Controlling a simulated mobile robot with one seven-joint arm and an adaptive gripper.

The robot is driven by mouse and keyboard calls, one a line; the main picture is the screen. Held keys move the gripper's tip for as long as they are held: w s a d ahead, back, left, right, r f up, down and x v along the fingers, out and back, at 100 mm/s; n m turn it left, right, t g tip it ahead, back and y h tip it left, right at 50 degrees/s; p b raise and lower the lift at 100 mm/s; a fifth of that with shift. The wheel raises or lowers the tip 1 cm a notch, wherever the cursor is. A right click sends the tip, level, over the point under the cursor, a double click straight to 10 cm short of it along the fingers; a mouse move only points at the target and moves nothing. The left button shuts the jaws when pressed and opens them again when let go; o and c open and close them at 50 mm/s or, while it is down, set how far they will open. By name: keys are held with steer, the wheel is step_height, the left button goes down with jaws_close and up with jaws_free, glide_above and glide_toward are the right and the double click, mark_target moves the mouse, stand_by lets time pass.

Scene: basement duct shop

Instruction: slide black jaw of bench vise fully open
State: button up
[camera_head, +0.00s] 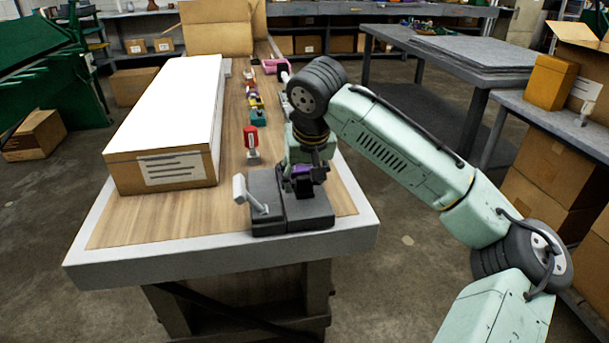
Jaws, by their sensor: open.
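The bench vise is a dark grey block (268,188) with a light handle (241,189) on its left side. It sits near the front right corner of the wooden workbench. A dark base part (308,211) lies on its right side. My gripper (304,188) reaches down from above onto the right part of the vise. My wrist and the fingers hide much of the vise there, so the black jaw and any contact with it cannot be made out. The fingers are small and dark, with a purple part between or beside them.
A long box with a white top (168,100) takes up the left of the workbench (130,232). A red-topped tool (251,141) and several small coloured items stand behind the vise. A grey table (470,62) is at the back right. The bench's front strip is clear.

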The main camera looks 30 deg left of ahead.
steer(key=shift+w+a+f, duration=0.1)
steer(key=shift+f, duration=0.25)
steer(key=shift+c, duration=0.4)
jaws_close()
stand_by(0.4)
